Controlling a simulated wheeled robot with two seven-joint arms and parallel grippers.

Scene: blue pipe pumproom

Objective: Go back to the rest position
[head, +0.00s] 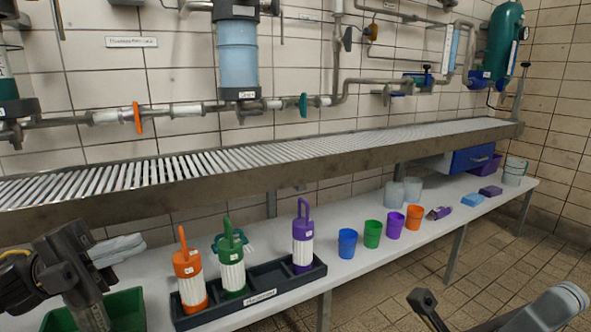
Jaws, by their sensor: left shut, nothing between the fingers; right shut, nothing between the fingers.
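My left gripper (118,249) is at the left, in front of the white bench. It is shut and empty, its pale grey fingers pointing right, above a green bin. My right gripper (560,303) is at the bottom right corner, partly cut off by the frame edge. It is shut and empty, over the tiled floor in front of the bench. Neither gripper appears to touch anything.
The white bench (352,262) holds a black tray (262,294) with orange, green and purple handled containers. Several coloured cups stand right of it. The green bin (126,309) is below my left gripper. A slatted metal shelf (250,160) runs above.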

